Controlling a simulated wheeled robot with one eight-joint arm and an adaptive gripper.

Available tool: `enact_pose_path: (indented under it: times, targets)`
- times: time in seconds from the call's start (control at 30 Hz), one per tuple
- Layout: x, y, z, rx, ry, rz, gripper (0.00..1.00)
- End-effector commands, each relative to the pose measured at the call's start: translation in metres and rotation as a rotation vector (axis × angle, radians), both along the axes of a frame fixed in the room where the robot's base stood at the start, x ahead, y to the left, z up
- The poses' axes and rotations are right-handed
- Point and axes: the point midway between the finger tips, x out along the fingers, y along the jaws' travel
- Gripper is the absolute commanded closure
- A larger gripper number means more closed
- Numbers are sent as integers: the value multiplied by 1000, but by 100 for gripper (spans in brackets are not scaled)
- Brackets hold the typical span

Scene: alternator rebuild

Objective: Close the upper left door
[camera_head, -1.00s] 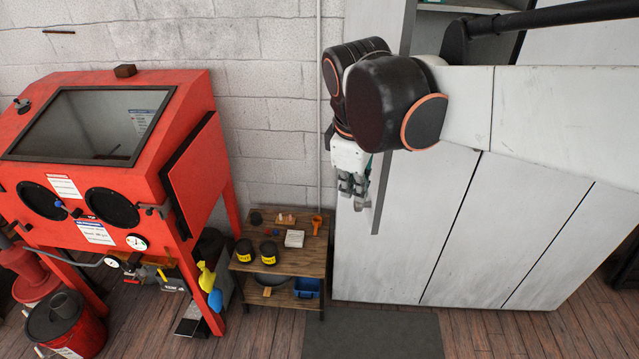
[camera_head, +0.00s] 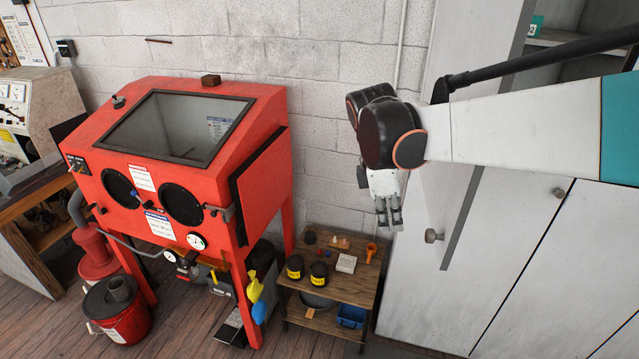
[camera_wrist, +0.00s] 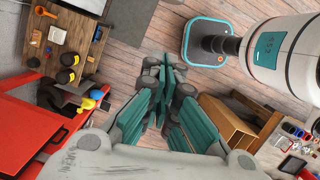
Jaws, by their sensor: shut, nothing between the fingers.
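The upper left door (camera_head: 446,205) of the tall pale grey cabinet (camera_head: 505,265) stands open, swung out toward me. Its face with a round grey knob (camera_head: 433,236) shows, and its dark edge slants down. My arm crosses in front of its upper part. My gripper (camera_head: 389,229) hangs pointing down just left of the knob, apart from it in the picture; the depth gap is hard to tell. Its fingers are together and empty. In the wrist view my gripper (camera_wrist: 166,75) shows closed green-grey fingers over the floor; the door is not visible there.
A small wooden shelf (camera_head: 335,290) with jars stands below my gripper. A red blasting cabinet (camera_head: 200,150) is to the left. The cabinet's open upper compartment shows a shelf (camera_head: 553,38) behind my arm. Lower doors are shut.

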Motion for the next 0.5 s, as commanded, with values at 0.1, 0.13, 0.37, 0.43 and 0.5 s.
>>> enact_pose_path:
  times: [0.1, 0.13, 0.37, 0.43, 0.5]
  targets:
    - [0, -6, -28, 0, 0, -2, 100]
    - [0, -7, -33, 0, 0, -2, 100]
    - [-3, -37, -29, 0, -1, -3, 100]
    - [-4, -42, -29, 0, -1, -3, 100]
    - [-4, -45, -29, 0, -1, -1, 100]
